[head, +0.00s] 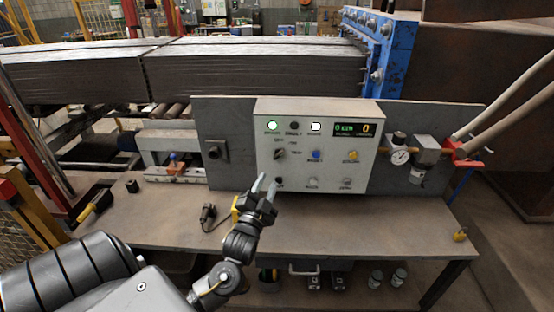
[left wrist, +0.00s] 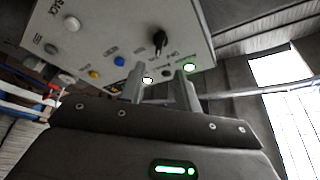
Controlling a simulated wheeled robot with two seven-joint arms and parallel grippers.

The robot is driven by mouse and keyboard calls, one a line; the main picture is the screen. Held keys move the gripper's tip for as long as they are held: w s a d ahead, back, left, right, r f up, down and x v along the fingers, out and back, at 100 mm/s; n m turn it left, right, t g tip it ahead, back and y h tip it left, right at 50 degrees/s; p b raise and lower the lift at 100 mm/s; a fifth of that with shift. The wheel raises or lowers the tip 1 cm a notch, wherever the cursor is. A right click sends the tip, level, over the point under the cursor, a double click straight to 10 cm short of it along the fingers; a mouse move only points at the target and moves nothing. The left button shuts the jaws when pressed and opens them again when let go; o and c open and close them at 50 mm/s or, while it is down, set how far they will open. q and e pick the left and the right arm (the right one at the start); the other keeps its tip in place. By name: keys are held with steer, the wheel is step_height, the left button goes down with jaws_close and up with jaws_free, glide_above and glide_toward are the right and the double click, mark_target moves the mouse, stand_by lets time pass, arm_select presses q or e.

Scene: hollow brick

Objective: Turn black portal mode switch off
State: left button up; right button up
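A grey control box (head: 372,115) stands upright on the workbench. The black switch (head: 280,154) is a rotary knob on its left side, below the green light, with small labels around it that I cannot read surely. In the left wrist view the knob (left wrist: 160,40) shows turned over in the picture, just beyond my fingertips. My left gripper (head: 265,185) is below the knob and in front of the box's lower left part. Its two fingers are apart with nothing between them, and it also shows in the left wrist view (left wrist: 162,82). My right gripper is not in view.
The box also carries a blue button (head: 316,155), a yellow button (head: 352,155), a lit white light (head: 316,127) and a display (head: 354,130). A pressure gauge (head: 399,157) is to the right. A black plug (head: 208,212) with a cable lies on the bench (head: 340,225).

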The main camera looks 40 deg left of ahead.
mark_target(279, 157)
arm_select(q)
steer(key=p+x, duration=0.3)
steer(key=x, duration=0.7)
steer(key=shift+f, duration=0.1)
steer(key=shift+c, duration=0.4)
jaws_close()
